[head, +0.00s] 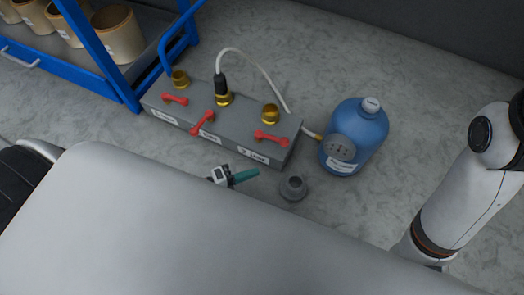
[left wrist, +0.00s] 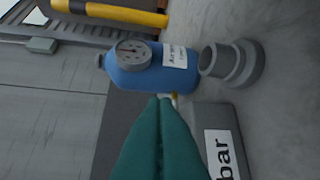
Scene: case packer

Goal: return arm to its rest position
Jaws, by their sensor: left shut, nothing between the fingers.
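My left gripper (head: 246,175) shows its teal fingertips just in front of the grey valve block in the head view. In the left wrist view its teal fingers (left wrist: 160,105) are shut together with nothing between them. They point toward the blue bottle (left wrist: 145,72), with a visible gap in the head view. A pale surface of my own body hides most of the left arm in the head view. My right arm (head: 470,195) comes in at the right edge; its gripper is not in view.
The grey block (head: 225,122) carries red handles and brass fittings; a white hose runs from a black plug. The blue bottle (head: 368,140) with a gauge stands right of it. A grey round fitting (head: 293,188) sits close to my gripper. A blue rack (head: 95,65) holds tan cups.

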